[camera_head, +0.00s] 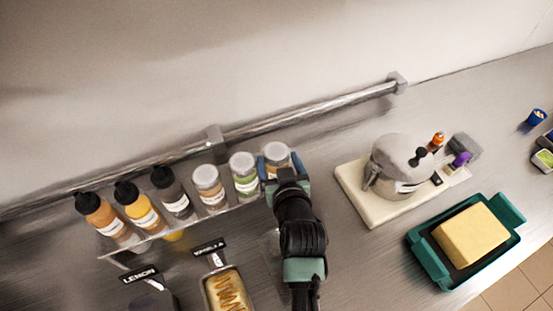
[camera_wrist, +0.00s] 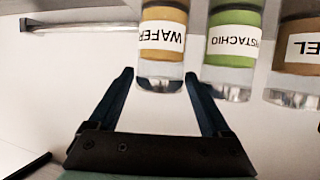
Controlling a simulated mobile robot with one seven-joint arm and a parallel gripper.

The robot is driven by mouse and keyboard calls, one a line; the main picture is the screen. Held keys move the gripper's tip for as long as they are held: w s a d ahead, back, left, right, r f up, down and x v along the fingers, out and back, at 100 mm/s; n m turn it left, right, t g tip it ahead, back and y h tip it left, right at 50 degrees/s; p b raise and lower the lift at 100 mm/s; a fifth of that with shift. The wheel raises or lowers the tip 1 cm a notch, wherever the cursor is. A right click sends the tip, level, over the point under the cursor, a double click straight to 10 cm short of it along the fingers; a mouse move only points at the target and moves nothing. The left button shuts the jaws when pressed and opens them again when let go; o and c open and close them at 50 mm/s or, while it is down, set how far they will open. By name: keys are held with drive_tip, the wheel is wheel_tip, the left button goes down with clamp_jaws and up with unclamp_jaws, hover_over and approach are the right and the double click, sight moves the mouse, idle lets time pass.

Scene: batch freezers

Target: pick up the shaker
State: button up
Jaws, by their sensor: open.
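Several clear shakers with pale lids stand in a row on the wall shelf. The rightmost, a tan-filled shaker (camera_head: 277,152), has a label reading WAFER in the wrist view (camera_wrist: 162,42), where it appears upside down. My gripper (camera_head: 281,168) is open at this shaker, with one blue finger toward each side. In the wrist view my gripper (camera_wrist: 158,80) shows the shaker's clear end between its fingertips, with gaps visible. The green pistachio shaker (camera_head: 244,174) stands just left of it and also shows close to one finger in the wrist view (camera_wrist: 232,45).
A brown-filled shaker (camera_head: 209,187) and several squeeze bottles (camera_head: 138,207) share the clear shelf (camera_head: 150,240). A metal rail (camera_head: 310,110) runs behind. A metal pot (camera_head: 398,165) and a teal tray (camera_head: 430,260) with a yellow block stand on the counter at right.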

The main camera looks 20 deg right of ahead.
drive_tip(key=shift+w, duration=0.1)
drive_tip(key=c, duration=1)
wheel_tip(320, 180, up, 10)
drive_tip(key=shift+b, duration=0.8)
